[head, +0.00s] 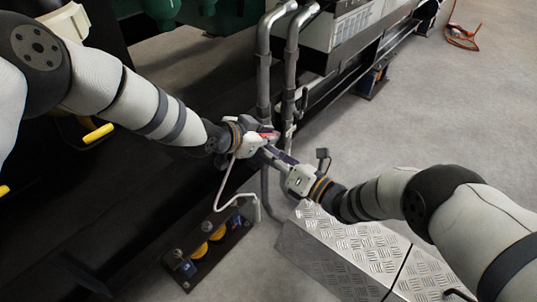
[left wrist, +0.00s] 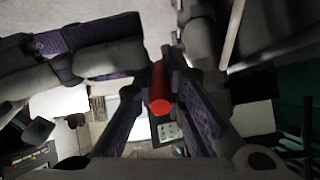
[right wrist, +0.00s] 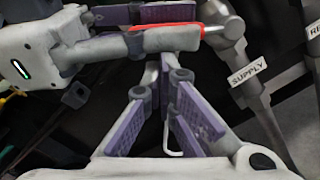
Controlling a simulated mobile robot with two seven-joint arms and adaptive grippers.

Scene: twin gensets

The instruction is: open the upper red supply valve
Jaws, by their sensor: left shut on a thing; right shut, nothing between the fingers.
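The red valve lever (head: 267,135) sits at the grey supply pipe; most of it is covered by my left gripper (head: 272,138). In the left wrist view the lever's red end (left wrist: 160,102) shows between my left fingers, which are shut on it. In the right wrist view a red strip of the lever (right wrist: 168,28) runs along the left fingers toward the pipe fitting, crosswise to the pipe. My right gripper (right wrist: 163,80) is shut and empty just below the left fingers. In the head view, its fingers (head: 272,154) almost meet the left gripper; contact cannot be told.
A "SUPPLY" label (right wrist: 248,72) marks the pipe; a second, partly cut-off label (right wrist: 313,30) is on the pipe beside it. Two grey pipes (head: 263,75) rise behind the grippers. A tread-plate step (head: 350,245) stands below my right arm. Open floor lies at right.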

